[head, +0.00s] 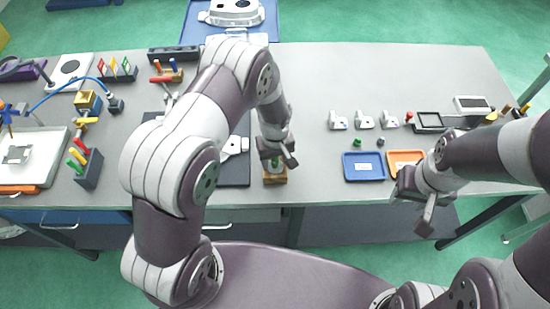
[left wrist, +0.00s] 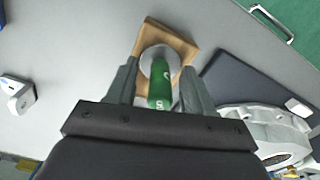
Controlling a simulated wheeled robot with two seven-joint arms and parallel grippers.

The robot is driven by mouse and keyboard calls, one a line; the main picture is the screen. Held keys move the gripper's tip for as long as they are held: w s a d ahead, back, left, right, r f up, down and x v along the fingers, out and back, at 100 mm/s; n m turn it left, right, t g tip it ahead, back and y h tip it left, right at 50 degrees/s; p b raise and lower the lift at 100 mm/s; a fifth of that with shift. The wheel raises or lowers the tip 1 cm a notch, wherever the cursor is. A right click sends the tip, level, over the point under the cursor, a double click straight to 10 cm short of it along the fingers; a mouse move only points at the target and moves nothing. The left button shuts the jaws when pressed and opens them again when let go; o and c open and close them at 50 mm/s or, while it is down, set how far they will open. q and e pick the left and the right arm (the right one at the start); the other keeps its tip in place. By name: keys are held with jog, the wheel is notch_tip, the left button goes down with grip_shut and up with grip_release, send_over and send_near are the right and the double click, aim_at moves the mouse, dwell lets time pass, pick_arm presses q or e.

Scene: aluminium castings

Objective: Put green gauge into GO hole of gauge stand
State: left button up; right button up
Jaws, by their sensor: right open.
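The green gauge (left wrist: 160,88) stands between the fingers of my left gripper (left wrist: 160,82) in the left wrist view, with a grey round part at its far end. Gaps show between it and both fingers, which look apart. A wooden block, apparently the gauge stand (left wrist: 181,46), lies beneath it. In the head view the left gripper (head: 277,158) is directly over the stand (head: 275,180), and a bit of the green gauge (head: 275,163) shows. The hole is hidden, so I cannot tell how the gauge sits in it. My right gripper (head: 418,207) is open and empty near the front right edge.
A dark mat (head: 236,174) with a casting (head: 235,146) lies left of the stand. A blue tray (head: 364,167) and an orange tray (head: 405,157) lie to the right, with several small castings behind. The table between stand and blue tray is clear.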

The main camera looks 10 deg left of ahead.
pick_arm(q)
notch_tip(320, 180, up, 13)
jog(key=b, duration=0.2)
jog(key=shift+f+b, duration=0.15)
jog(key=shift+b, duration=0.15)
dwell(0.4)
jog(key=s+a+r+m, duration=0.2)
jog(key=s+a+m, duration=0.1)
jog(key=s, duration=0.3)
jog(key=s+a+r+m+t, duration=0.1)
jog(key=s+a+r+m, duration=0.1)
jog(key=s, duration=0.5)
jog(key=shift+s+a+r+m, duration=0.3)
jog(key=shift+a+r+m, duration=0.1)
jog(key=shift+m, duration=0.3)
jog(key=shift+s, duration=0.2)
jog(key=shift+w, duration=0.15)
